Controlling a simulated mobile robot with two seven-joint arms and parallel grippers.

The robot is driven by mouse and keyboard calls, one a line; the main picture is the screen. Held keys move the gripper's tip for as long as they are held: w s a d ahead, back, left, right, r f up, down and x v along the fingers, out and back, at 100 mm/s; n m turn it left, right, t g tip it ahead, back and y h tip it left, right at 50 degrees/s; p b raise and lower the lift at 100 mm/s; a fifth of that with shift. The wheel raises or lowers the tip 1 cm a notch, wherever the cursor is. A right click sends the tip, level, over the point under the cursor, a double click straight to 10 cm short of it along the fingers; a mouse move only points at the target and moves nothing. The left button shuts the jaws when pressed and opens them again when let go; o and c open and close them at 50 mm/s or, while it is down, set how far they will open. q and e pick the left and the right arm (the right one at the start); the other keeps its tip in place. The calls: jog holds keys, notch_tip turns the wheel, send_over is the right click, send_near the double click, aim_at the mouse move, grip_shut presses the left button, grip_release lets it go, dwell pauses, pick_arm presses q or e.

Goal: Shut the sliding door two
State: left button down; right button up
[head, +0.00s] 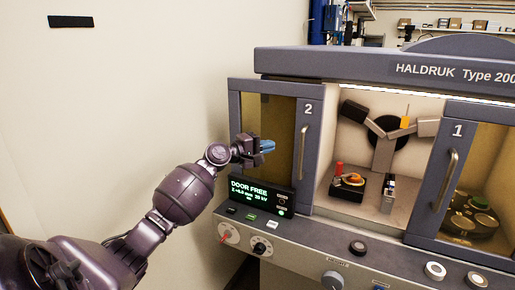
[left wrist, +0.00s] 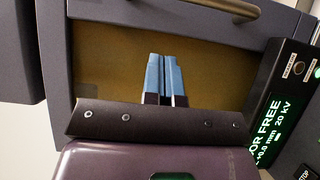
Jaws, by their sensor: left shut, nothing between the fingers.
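Sliding door two (head: 307,160) is a grey-framed door with an amber window, marked "2", at the left of the cabinet. It stands slid to the left, and the opening to its right is uncovered. Its upright bar handle (head: 303,151) is on the right part of the frame; it also shows at the top of the left wrist view (left wrist: 232,8). My left gripper (head: 268,146) has blue fingers, shut and empty, in front of the amber window and left of the handle. In the left wrist view its fingers (left wrist: 165,75) point at the window. I cannot tell whether they touch it. My right gripper is not in view.
Door one (head: 419,180) with its handle stands at the right. The open chamber between the doors holds a small stage with a red knob (head: 339,168). A display reading "DOOR FREE" (head: 252,194) sits below my left gripper, above a panel of knobs and buttons.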

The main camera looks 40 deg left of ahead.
pick_arm(q)
jog(key=w+d+p, duration=0.1)
jog(key=w+d, duration=0.4)
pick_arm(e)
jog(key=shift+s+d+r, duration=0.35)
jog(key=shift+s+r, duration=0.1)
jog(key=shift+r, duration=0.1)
pick_arm(q)
jog(key=shift+w, duration=0.1)
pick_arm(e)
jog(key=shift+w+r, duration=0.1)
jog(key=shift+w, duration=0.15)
pick_arm(q)
jog(key=shift+d, duration=0.2)
